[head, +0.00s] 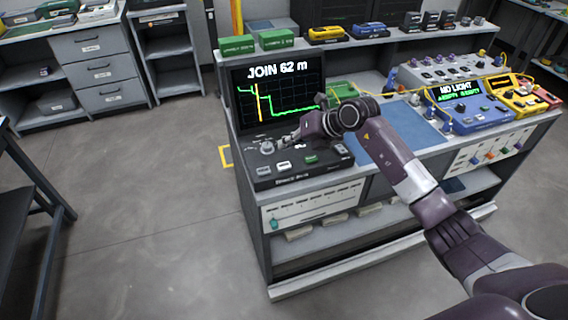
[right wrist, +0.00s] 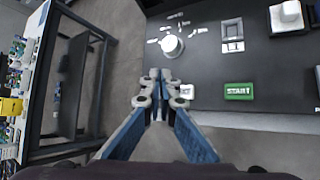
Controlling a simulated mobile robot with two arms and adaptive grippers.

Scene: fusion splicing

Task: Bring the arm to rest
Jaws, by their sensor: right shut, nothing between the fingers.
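My right arm reaches in from the lower right in the head view. My right gripper (head: 291,137) is over the black console of the test instrument (head: 262,172), close to its round knob (head: 267,147). In the right wrist view the fingers (right wrist: 161,90) are shut with nothing between them. They lie over the console's front edge, next to a white key that they partly cover. The knob (right wrist: 172,46) and a green START key (right wrist: 239,90) show beyond them. The instrument's screen (head: 278,92) reads "JOIN 62 m" with a green trace. My left gripper is not in view.
A blue mat (head: 405,128) lies on the bench right of the console. A blue meter (head: 470,113) reading "NO LIGHT" and yellow devices (head: 515,95) stand farther right. Green boxes (head: 277,39) sit above the screen. The floor (head: 150,220) left of the bench is clear.

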